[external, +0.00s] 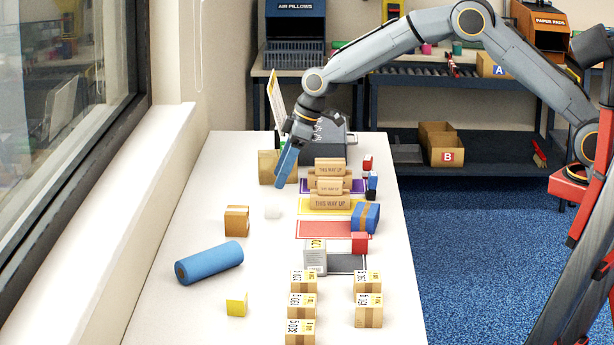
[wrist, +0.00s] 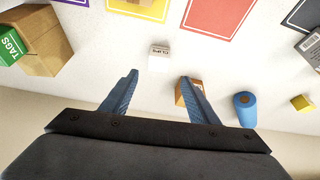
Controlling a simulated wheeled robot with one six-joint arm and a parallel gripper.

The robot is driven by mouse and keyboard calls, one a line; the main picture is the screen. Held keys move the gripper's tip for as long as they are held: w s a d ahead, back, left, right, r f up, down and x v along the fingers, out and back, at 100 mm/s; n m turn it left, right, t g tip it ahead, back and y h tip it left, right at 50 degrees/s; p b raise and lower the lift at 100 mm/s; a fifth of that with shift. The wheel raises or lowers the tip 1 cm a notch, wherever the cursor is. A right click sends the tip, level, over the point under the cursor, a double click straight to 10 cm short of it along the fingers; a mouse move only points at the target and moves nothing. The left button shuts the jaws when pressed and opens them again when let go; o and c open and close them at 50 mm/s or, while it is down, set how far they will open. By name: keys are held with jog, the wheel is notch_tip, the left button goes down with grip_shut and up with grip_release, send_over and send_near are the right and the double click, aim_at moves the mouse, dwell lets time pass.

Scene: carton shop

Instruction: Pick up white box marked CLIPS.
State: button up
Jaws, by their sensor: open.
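The small white box (external: 272,212) sits on the white table, left of the coloured mats. In the wrist view the white box (wrist: 159,58) shows dark lettering that reads CLIPS. My gripper (external: 281,186) hangs above the table, higher than the white box and a little beyond it. In the wrist view my gripper (wrist: 160,77) is open, with its blue fingers spread and nothing between them. The white box appears just ahead of the gap between the fingertips, apart from both.
A brown box (external: 236,220) stands left of the white box, partly behind a finger in the wrist view. A blue roll (external: 210,262) and a yellow box (external: 236,304) lie nearer.

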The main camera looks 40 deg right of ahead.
aim_at(274, 201)
jog(key=p+x, duration=0.1)
jog(key=x, duration=0.1)
jog(key=p+x, duration=0.1)
jog(key=x, duration=0.2)
jog(key=d+p+x, duration=0.1)
jog(key=x, duration=0.1)
jog(key=shift+s+a+f, duration=0.1)
jog(key=shift+f, duration=0.35)
jog(key=shift+x, duration=0.85)
jog(key=c, duration=1.1)
